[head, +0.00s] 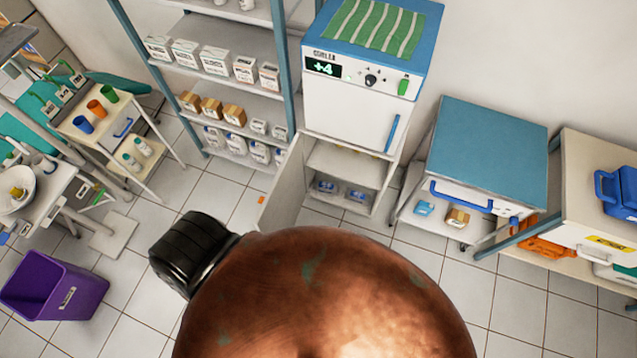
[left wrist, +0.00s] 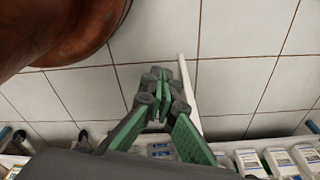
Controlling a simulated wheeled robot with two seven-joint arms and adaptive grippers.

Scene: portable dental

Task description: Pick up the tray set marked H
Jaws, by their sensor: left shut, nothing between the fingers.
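No letter H is readable in either view, so I cannot tell which thing is the tray set marked H. In the head view, two small blue-and-white packs (head: 327,186) (head: 357,195) lie on the lowest shelf of the open cabinet (head: 345,163) under the white cooler unit. My left gripper (left wrist: 158,80) shows in the left wrist view with its green and grey fingers shut and empty, above the tiled floor. Blue-and-white packs (left wrist: 160,151) show partly behind its fingers. My left gripper is not seen in the head view. My right gripper is in neither view.
The cabinet's open door (head: 285,186) stands out to the left. Beside it is a shelf rack (head: 217,75) with several boxes. A blue-topped cart (head: 487,150) stands right, a purple bin (head: 52,286) lower left.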

